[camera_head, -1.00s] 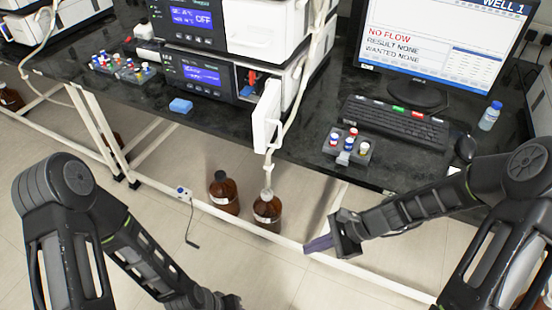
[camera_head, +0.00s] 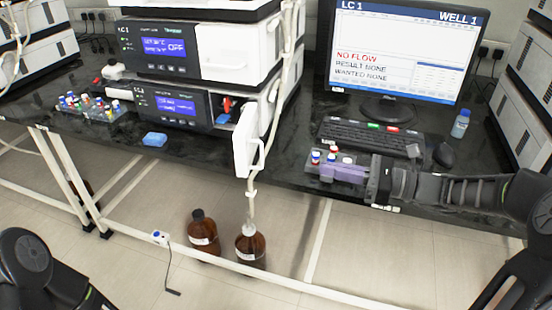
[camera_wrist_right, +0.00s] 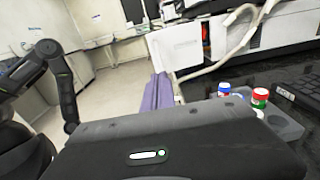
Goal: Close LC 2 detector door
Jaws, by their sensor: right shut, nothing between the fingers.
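The open white detector door (camera_head: 247,140) stands out from the lower module (camera_head: 175,106) of the middle stack. That stack's upper label appears to read LC 1; I see no LC 2 label. The door also shows in the right wrist view (camera_wrist_right: 176,48), ahead of the fingers. Red and blue parts show in the opening behind it. My right gripper (camera_head: 340,172) has purple fingers, shut and empty, pointing left at the grey vial rack, right of the door and apart from it. The fingers show in the wrist view (camera_wrist_right: 158,95). My left gripper is out of view.
The grey vial rack (camera_wrist_right: 279,122) lies beside my right gripper. A keyboard (camera_head: 370,134), monitor (camera_head: 395,50) and small bottle (camera_head: 460,124) are behind it. A white tube hangs by the door to a brown bottle (camera_head: 250,246). A blue block (camera_head: 155,139) lies left.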

